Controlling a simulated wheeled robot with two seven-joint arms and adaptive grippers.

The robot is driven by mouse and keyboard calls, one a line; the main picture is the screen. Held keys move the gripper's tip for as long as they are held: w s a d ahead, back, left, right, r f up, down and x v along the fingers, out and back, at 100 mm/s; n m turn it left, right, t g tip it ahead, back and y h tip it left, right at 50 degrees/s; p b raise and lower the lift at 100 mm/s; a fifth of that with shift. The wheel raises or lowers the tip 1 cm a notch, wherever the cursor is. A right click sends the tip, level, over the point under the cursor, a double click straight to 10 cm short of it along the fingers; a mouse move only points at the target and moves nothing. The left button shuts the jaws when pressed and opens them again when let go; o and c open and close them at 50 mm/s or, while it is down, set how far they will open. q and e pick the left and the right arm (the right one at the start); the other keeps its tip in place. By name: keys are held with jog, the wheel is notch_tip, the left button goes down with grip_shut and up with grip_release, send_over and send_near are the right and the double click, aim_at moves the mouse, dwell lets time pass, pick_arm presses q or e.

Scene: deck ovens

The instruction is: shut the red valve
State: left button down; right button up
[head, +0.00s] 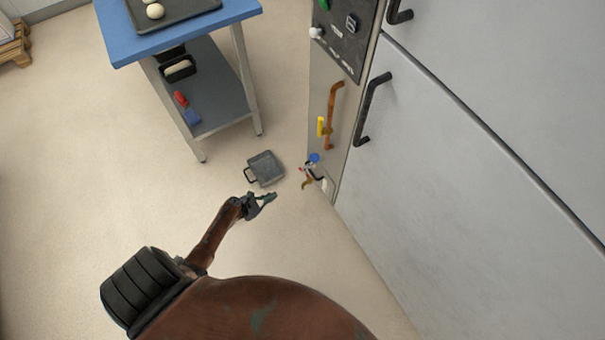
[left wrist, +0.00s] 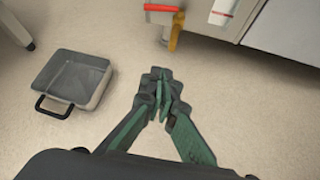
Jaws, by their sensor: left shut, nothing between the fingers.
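In the head view a small red part (head: 301,169), which looks like the red valve's handle, shows low on the oven's side panel by the pipework. It is too small to tell its position. My right gripper is out of view.
A grey pan with a black handle (head: 265,167) lies on the floor near my left gripper. A yellow lever (head: 321,126) and a blue handle (head: 314,158) are near the red part. A blue-topped table (head: 215,20) stands behind; large grey oven doors (head: 470,190) fill the right.

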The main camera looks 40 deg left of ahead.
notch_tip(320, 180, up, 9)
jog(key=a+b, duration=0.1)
jog(key=b, duration=0.3)
pick_arm(q)
jog(key=w+d+f+n+t+b, duration=0.1)
jog(key=w+f+n+b, duration=0.1)
jog(key=w, duration=1.4)
jog(key=shift+w+d+f+b, duration=0.15)
jog(key=shift+w+f+b, duration=0.2)
jog(key=shift+b, duration=0.3)
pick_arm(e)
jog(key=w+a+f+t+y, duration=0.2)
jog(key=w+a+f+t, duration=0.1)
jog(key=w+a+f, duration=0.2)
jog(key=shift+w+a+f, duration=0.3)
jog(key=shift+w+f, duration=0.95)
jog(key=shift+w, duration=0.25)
